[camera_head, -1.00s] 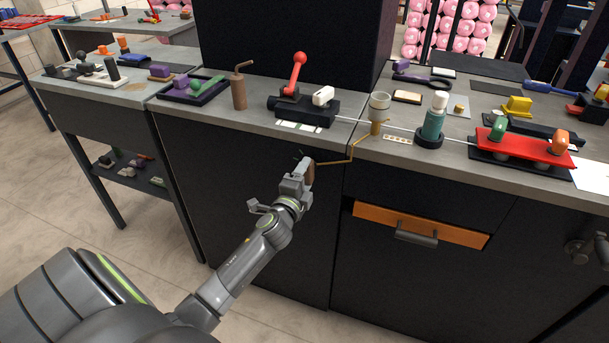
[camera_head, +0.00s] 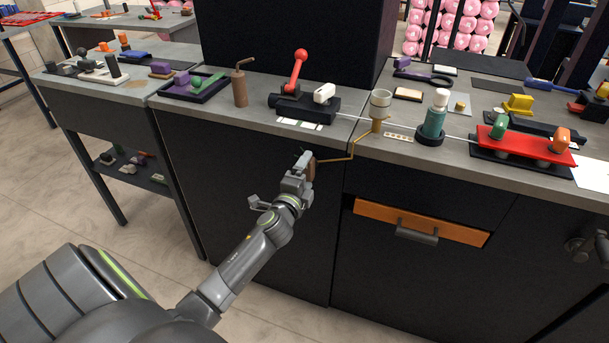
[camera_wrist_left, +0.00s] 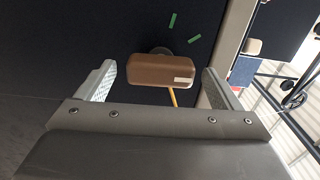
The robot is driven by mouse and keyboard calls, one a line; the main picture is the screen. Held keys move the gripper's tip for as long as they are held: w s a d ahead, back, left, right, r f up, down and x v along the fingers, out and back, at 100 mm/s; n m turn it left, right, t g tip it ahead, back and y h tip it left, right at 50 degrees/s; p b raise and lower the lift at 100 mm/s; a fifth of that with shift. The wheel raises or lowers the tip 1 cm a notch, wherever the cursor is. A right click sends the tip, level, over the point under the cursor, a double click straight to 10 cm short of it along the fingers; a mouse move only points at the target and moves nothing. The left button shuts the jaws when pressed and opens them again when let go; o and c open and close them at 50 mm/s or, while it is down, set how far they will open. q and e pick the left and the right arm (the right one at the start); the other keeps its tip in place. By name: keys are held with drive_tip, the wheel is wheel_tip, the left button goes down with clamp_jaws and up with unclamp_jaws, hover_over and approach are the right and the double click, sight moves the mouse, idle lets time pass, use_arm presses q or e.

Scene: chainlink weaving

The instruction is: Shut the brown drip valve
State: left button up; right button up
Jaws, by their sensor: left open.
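The brown drip valve handle (camera_head: 311,169) is a small block on the dark front of the bench, just below the countertop edge. A thin brass pipe (camera_head: 352,152) runs from it up to a cup on the counter. In the left wrist view the brown handle (camera_wrist_left: 150,67) is a rounded bar with a pale label at one end. My left gripper (camera_head: 303,160) is open at the handle. In the wrist view its fingers stand on both sides of the handle, with a gap on each side.
A clear cup (camera_head: 380,103) on a brass stem stands at the counter edge above the pipe. A brown can with a spout (camera_head: 239,88) and a red-knobbed lever (camera_head: 300,66) stand on the counter. Two green marks (camera_wrist_left: 172,20) show on the dark panel. An orange drawer (camera_head: 420,222) is at lower right.

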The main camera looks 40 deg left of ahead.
use_arm(q)
drive_tip(key=shift+s, duration=0.15)
drive_tip(key=v, duration=1.7)
drive_tip(key=shift+b, duration=0.45)
drive_tip(key=shift+a, duration=0.1)
drive_tip(key=s+f+n+g+h+p, duration=0.1)
drive_tip(key=s+f+n+g, duration=0.15)
drive_tip(key=f, duration=0.75)
drive_tip(key=s+a+f+n+g, duration=0.1)
drive_tip(key=s+f+n+g, duration=0.15)
drive_tip(key=f, duration=0.85)
drive_tip(key=s+f+n+g+h+p, duration=0.1)
drive_tip(key=s+f+n+g, duration=0.2)
drive_tip(key=f, duration=0.7)
drive_tip(key=s+d+f+n+g, duration=0.1)
drive_tip(key=s+f+n+g, duration=0.1)
drive_tip(key=s+f, duration=0.3)
drive_tip(key=s+d+f+n+g+h, duration=0.1)
drive_tip(key=s+f, duration=0.5)
drive_tip(key=s, duration=0.7)
drive_tip(key=s+d+f+n+g+p, duration=0.1)
drive_tip(key=s+f+n+g, duration=0.3)
drive_tip(key=s, duration=0.4)
wheel_tip(320, 180, down, 2)
drive_tip(key=shift+s+d+f+n+g, duration=0.1)
drive_tip(key=shift+s+d+n+g, duration=0.25)
drive_tip(key=shift+d+g, duration=0.3)
